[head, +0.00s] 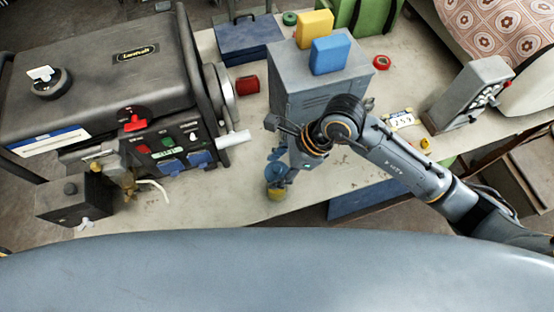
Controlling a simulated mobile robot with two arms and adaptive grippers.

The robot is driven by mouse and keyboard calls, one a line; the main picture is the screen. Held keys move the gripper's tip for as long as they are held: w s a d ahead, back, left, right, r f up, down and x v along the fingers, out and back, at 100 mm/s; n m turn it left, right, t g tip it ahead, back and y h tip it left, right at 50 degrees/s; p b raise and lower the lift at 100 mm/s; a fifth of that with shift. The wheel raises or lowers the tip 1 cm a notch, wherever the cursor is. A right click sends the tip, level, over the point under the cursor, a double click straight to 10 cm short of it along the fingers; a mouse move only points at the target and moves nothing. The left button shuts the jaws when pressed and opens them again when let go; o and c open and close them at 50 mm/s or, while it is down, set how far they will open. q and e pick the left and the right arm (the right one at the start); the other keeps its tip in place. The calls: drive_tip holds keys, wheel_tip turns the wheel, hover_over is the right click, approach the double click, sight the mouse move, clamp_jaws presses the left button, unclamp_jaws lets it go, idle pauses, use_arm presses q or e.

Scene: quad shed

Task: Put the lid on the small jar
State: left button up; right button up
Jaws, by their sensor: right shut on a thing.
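My right gripper (278,166) reaches down over the front edge of the pale workbench, in the middle of the view. It is shut on a small bluish piece, which looks like the lid; the fingers largely hide it. Directly below the fingertips is the small jar (275,193), round with a yellowish body, close to the bench's front edge. From this angle I cannot tell whether the lid touches the jar's rim or hovers just above it. My left gripper is not in view.
A grey metal cabinet (308,92) with yellow and blue boxes on top stands just behind the gripper. A large dark generator (110,90) fills the left. The workbench (225,195) is bare left of the jar. A grey switch box (470,92) stands right.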

drive_tip(key=shift+f+b, duration=0.9)
drive_tip(key=shift+f, duration=0.55)
drive_tip(key=shift+f+b, duration=1.45)
drive_tip(key=shift+f, duration=0.35)
drive_tip(key=shift+b, duration=0.4)
drive_tip(key=shift+f+b, duration=0.15)
drive_tip(key=shift+b, duration=0.5)
idle(0.4)
drive_tip(key=o, duration=0.8)
drive_tip(key=o, duration=0.4)
